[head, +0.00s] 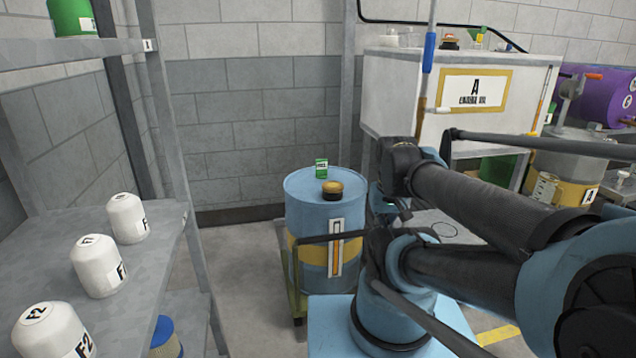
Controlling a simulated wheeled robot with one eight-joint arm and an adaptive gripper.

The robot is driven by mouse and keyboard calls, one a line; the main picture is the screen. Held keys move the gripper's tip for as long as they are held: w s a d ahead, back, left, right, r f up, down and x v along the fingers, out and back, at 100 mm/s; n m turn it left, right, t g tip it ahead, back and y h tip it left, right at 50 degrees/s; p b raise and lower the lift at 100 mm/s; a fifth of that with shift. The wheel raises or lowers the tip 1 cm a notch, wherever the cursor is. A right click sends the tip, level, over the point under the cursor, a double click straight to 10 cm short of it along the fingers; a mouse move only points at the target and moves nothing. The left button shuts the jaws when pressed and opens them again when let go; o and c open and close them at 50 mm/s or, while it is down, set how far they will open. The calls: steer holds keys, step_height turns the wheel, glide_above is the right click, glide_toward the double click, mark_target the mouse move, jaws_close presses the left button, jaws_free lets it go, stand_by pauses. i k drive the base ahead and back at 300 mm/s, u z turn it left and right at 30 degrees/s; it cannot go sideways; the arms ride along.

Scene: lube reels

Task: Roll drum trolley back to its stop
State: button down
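The drum trolley (297,303) is a low olive-green frame on the floor, with a dark bar-like handle (318,238) in front of the drum. It carries an upright blue drum (306,215) with a yellow band and a white gauge strip. My arm hides the trolley's right side. My gripper (402,208) seems to be the small dark parts at the end of my folded arm, right of the drum. Its fingers are not clear, and I see no contact with the handle. I cannot make out the stop.
A green can (321,168) and a dark amber-topped jar (332,190) stand on the drum. A grey shelf (85,218) with white bottles is at left. A white cabinet marked A (400,90) stands behind my arm. Floor between shelf and trolley is clear.

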mark_target(325, 232)
steer(key=u, duration=0.7)
steer(key=k, duration=1.65)
steer(key=z, duration=0.35)
steer(key=i, duration=1)
steer(key=u, duration=0.05)
